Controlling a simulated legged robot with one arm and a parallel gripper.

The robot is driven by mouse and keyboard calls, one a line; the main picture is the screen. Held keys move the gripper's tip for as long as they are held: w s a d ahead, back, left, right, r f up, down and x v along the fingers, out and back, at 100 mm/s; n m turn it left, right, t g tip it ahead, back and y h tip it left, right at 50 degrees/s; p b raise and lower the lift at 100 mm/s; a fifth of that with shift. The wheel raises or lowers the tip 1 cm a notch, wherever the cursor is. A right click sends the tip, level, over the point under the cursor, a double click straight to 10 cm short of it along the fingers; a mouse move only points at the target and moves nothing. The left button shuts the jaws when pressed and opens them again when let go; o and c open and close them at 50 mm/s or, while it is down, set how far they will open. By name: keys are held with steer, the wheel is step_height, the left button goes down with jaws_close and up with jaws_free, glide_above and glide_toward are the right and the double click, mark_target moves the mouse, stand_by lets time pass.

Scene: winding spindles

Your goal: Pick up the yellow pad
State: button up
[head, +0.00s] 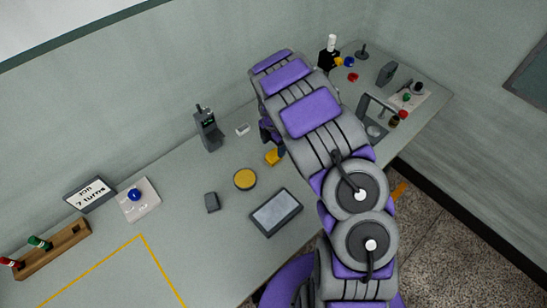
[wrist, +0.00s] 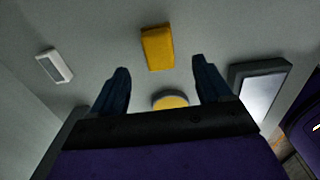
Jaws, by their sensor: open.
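A yellow rectangular pad (head: 272,157) lies on the grey table, partly behind my arm in the head view. In the wrist view the yellow pad (wrist: 157,48) shows whole, just beyond the fingertips and between their lines. My gripper (wrist: 159,68) is open and empty, its two dark blue fingers spread wide. In the head view only a bit of my gripper (head: 268,132) shows beside the arm. A round yellow disc (head: 245,179) lies nearer; in the wrist view the disc (wrist: 170,101) is between the fingers, partly hidden by the gripper body.
A grey-framed tray (head: 276,212), a small dark block (head: 212,202), a small white box (head: 243,129) and a dark upright device (head: 208,128) stand around the pad. A wooden rack (head: 52,250) is far left. Several small items crowd the right end.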

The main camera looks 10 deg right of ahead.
mark_target(274, 153)
steer(key=shift+w+f+b, duration=0.2)
steer(key=shift+f+b, duration=0.5)
steer(key=shift+f, duration=2.75)
steer(key=c, duration=1.1)
steer(key=shift+r, duration=0.2)
steer(key=shift+c, duration=0.2)
step_height(274, 153, up, 10)
steer(key=shift+f+p, duration=0.1)
steer(key=shift+p, duration=0.75)
steer(key=o, duration=0.5)
steer(key=shift+c, duration=0.2)
steer(key=c, duration=0.3)
